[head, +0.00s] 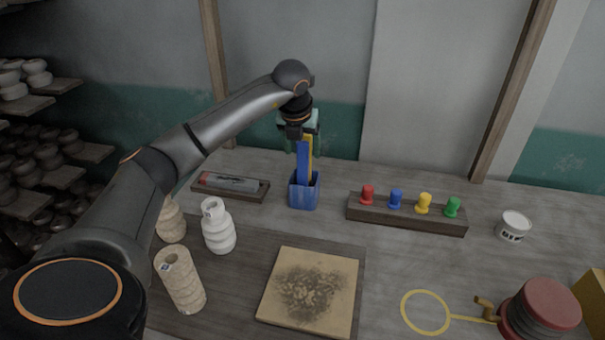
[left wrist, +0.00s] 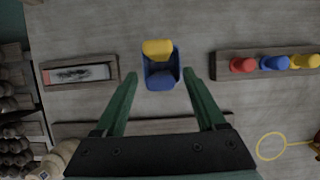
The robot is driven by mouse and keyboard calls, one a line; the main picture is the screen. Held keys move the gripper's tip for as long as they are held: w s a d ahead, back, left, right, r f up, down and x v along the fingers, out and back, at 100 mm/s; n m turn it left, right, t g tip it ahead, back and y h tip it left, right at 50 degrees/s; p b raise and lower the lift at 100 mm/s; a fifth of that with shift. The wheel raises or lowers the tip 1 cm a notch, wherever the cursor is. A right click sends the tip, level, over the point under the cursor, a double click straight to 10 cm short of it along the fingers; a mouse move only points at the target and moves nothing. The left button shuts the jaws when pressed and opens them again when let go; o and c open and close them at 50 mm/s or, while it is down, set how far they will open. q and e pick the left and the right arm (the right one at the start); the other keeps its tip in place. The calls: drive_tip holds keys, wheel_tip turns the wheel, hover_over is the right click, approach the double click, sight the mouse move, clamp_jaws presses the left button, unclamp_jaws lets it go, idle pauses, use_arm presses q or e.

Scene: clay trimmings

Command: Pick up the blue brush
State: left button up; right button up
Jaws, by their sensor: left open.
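A long blue upright piece, which looks like the blue brush (head: 303,162), stands in a blue holder (head: 304,197) on the table. A yellow piece (head: 309,146) stands close beside it. In the left wrist view, the blue top (left wrist: 162,81) and yellow top (left wrist: 157,48) show inside the holder (left wrist: 176,66). My left gripper (head: 302,135) is above the holder and points down. In the left wrist view its green fingers (left wrist: 160,75) are spread wide, one on each side of the holder, with nothing held. My right gripper is not in view.
A wooden rack (head: 405,215) with red, blue, yellow and green knobs stands right of the holder. A shallow tray (head: 262,191) lies left of it. White bottle (head: 218,226), beige cylinder (head: 181,281) and clay-dusted board (head: 312,290) are nearer. A white tub (head: 513,226) stands right.

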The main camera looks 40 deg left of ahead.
use_arm(q)
drive_tip(key=shift+w+a+f, duration=0.1)
drive_tip(key=shift+w+f, duration=0.05)
drive_tip(key=shift+f, duration=0.3)
clamp_jaws()
idle(0.3)
